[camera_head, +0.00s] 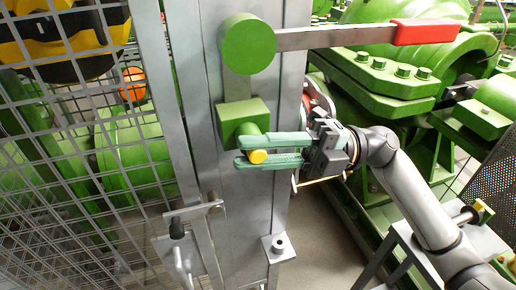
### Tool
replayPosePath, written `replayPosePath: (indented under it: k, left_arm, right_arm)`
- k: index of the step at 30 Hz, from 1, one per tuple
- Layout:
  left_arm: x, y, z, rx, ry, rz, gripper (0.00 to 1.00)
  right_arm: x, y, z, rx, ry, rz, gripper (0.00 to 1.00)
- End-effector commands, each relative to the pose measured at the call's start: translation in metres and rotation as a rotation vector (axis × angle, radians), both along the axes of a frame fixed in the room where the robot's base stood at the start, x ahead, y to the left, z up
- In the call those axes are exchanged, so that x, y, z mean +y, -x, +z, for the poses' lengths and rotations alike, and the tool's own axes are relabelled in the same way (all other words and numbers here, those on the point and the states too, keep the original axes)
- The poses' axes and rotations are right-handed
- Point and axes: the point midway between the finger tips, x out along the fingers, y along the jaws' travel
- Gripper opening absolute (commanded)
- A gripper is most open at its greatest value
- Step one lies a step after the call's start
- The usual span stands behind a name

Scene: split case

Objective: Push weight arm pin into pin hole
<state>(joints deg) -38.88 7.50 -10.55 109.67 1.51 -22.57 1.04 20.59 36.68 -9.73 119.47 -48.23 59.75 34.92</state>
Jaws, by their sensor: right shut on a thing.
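My right gripper (246,151) comes in from the right, with its two teal-green fingers in front of the grey post. The fingers are shut on a pin, whose round yellow end (258,156) shows between them near the tips. The pin's far part and the pin hole are hidden, so I cannot tell how the pin sits in the hole. A green block (236,108) is on the post just above the fingers. The weight arm (325,38) is a grey bar running right from a green disc (248,43) to a red handle (427,31). My left gripper is not in view.
A wire mesh fence (75,190) stands at the left. A grey latch (193,211) and a small bracket with a stub (278,248) are low on the post. Large green machinery (385,75) fills the right back.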

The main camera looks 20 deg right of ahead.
Motion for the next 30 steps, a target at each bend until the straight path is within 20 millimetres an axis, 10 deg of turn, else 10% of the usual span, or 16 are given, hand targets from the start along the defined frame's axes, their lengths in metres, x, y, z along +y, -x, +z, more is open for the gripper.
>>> replayPosePath:
  k: [1,2,11,30]
  left_arm:
    - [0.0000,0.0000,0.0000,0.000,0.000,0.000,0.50]
    - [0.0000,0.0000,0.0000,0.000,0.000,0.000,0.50]
    - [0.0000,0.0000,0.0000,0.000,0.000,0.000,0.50]
    - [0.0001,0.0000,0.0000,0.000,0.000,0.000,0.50]
  right_arm:
    - [0.0000,0.0001,-0.0004,0.001,0.001,0.000,0.00]
    - [0.0001,0.0001,-0.0004,0.000,0.001,0.000,0.28]
    - [0.0001,0.0002,-0.0003,0.000,0.001,0.001,0.62]
    - [0.0000,0.0002,-0.0002,0.000,0.001,0.001,0.92]
